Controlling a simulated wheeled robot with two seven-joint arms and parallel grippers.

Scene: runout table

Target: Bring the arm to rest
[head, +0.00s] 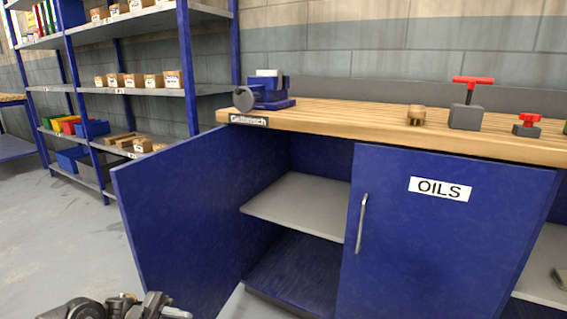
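Part of my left arm shows at the bottom left edge, a dark jointed piece with a small light tip. My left gripper (160,308) seems to be at its end, cut off by the frame edge, and its fingers cannot be made out. It is in front of the open blue cabinet door (190,220), and nothing is seen held in it. My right gripper is not in view.
The workbench (340,112) carries a blue vise (268,92), a brass piece (416,115) and red-handled tools. The OILS door (420,250) looks shut; the left compartment's shelf (300,205) is bare. Blue shelving (150,90) holds boxes; floor at left is clear.

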